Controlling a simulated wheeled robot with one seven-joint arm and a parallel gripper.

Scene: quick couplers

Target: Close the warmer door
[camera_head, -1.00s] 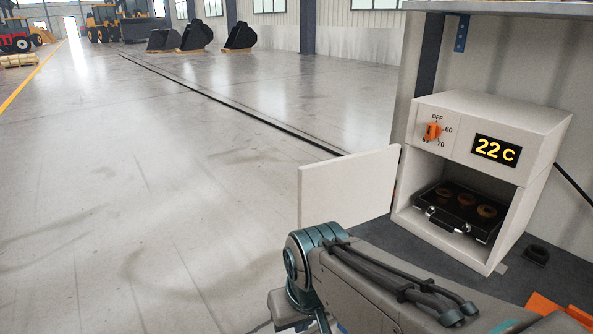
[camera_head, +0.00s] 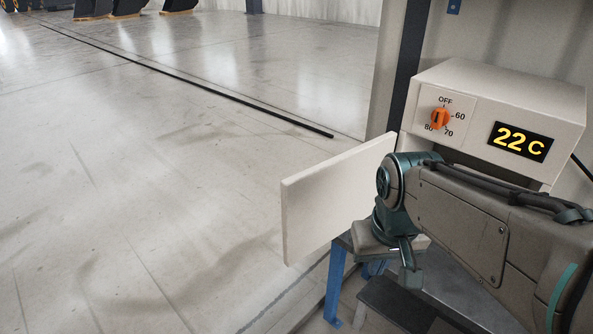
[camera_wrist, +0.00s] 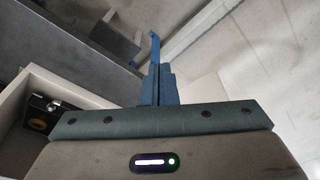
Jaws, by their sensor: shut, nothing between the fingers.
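The white warmer (camera_head: 520,95) stands at the right in the head view, with an orange dial (camera_head: 440,118) and a display reading 22 C. Its white door (camera_head: 325,205) stands wide open, swung out to the left. My gripper (camera_head: 409,276) is shut and empty, pointing down in front of the warmer, to the right of the door's inner face. My arm hides most of the warmer's opening. In the wrist view my shut fingers (camera_wrist: 159,78) lie between the warmer's wall (camera_wrist: 14,100) at left and the pale door (camera_wrist: 206,92) at right. I cannot tell whether they touch the door.
A dark tray (camera_wrist: 42,112) with a round item sits inside the warmer. The warmer stands on a grey bench with a blue leg (camera_head: 335,288). Open concrete floor (camera_head: 150,190) lies to the left, beyond the door.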

